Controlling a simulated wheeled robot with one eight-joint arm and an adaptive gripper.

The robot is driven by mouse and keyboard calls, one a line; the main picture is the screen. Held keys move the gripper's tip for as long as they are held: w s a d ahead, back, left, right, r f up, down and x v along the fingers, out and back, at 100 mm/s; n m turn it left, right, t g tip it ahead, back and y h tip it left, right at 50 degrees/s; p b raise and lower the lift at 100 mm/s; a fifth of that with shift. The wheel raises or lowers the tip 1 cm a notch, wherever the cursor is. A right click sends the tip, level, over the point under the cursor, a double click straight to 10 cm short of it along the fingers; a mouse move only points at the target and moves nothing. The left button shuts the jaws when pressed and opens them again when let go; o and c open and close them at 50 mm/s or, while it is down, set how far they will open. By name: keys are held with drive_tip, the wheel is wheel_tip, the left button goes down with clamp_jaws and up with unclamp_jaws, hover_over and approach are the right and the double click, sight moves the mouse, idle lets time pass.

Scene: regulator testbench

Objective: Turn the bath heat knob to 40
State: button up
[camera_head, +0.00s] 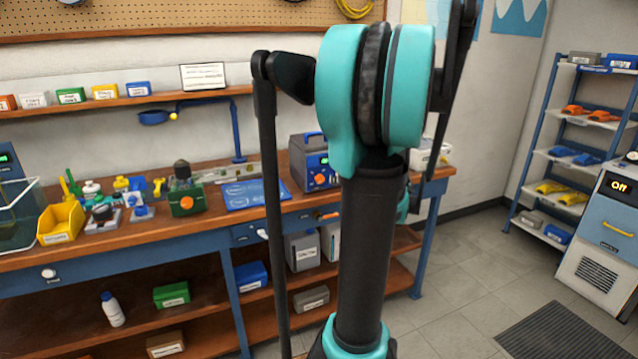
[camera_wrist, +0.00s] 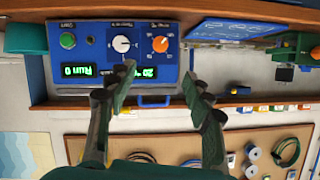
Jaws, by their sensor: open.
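No knob is readably labelled bath heat. A glass-walled bath (camera_head: 22,215) with a green display stands at the left edge of the head view; no knob shows on its visible part. In the upside-down wrist view, a blue unit (camera_wrist: 89,88) has a white pointer knob (camera_wrist: 121,44), an orange knob (camera_wrist: 160,43) and a green button (camera_wrist: 68,41). Its display (camera_wrist: 88,71) seems to read "Run 0". My gripper (camera_wrist: 158,77) is open and empty, its fingers overlapping the unit's lower part in that view. I cannot tell their distance from it. The head view hides my gripper behind my arm.
The same unit (camera_head: 309,163) stands on the bench right of a blue mat (camera_head: 252,194). A green box with an orange knob (camera_head: 186,203) and a yellow bin (camera_head: 60,222) are further left. A cabinet reading "Off" (camera_head: 606,235) stands at right. Floor is clear before the bench's right end.

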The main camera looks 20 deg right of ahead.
sight(321, 179)
drive_tip(key=x, duration=1.6)
drive_tip(key=shift+a+f, duration=0.1)
drive_tip(key=shift+a, duration=0.05)
drive_tip(key=shift+c, duration=0.2)
drive_tip(key=c, duration=1.1)
